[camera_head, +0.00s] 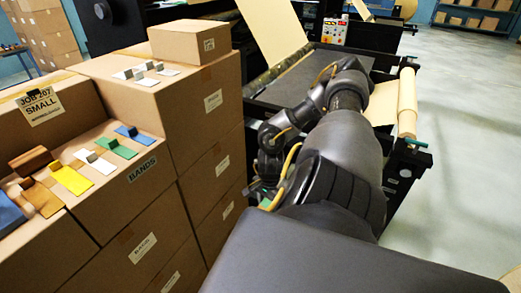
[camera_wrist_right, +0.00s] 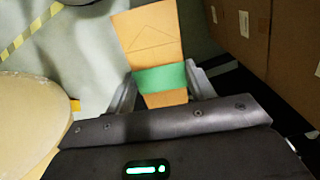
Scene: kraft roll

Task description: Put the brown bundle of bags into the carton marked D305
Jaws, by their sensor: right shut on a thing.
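A flat brown bundle (camera_wrist_right: 150,42) with a green band (camera_wrist_right: 160,78) is in the right wrist view. My right gripper (camera_wrist_right: 163,72) is shut on it, one finger at each side of the band. In the head view my right arm reaches forward beside the stacked cartons, and its fingers cannot be made out. No carton marked D305 can be read in either view. My left gripper is not in view.
Stacked cartons (camera_head: 205,150) stand left of my arm, with colored cards and a brown block (camera_head: 30,161) on top. A sign (camera_head: 40,106) reads JOB 207 SMALL. A machine with a paper roll (camera_head: 407,100) stands ahead. Floor (camera_head: 465,150) is clear at right.

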